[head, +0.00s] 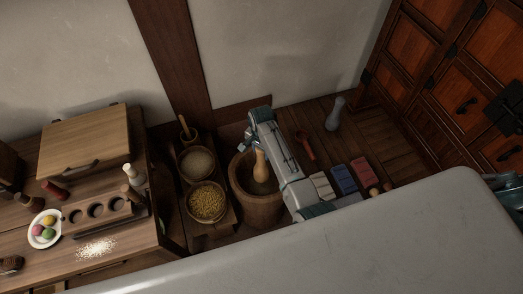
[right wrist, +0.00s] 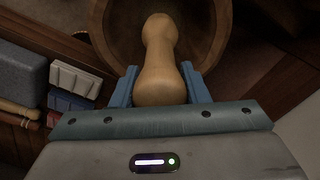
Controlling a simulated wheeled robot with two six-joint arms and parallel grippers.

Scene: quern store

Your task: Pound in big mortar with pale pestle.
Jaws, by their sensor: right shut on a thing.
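The pale pestle (head: 261,166) is held by my right gripper (head: 258,143) over the big wooden mortar (head: 258,211). In the right wrist view the pestle (right wrist: 159,60) sits between the two blue fingers of my right gripper (right wrist: 160,84), which are shut on it. Its far end points into the round mouth of the mortar (right wrist: 103,40). I cannot tell whether the pestle touches the mortar's bottom. My left gripper is not in view.
Bowls of yellow grain (head: 206,202) and pale grain (head: 196,161) stand left of the mortar. A small mortar (head: 190,138) is behind them. Coloured blocks (head: 343,179), a red scoop (head: 304,145) and a grey vase (head: 335,114) are on the floor at right. A table (head: 125,262) stands at left.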

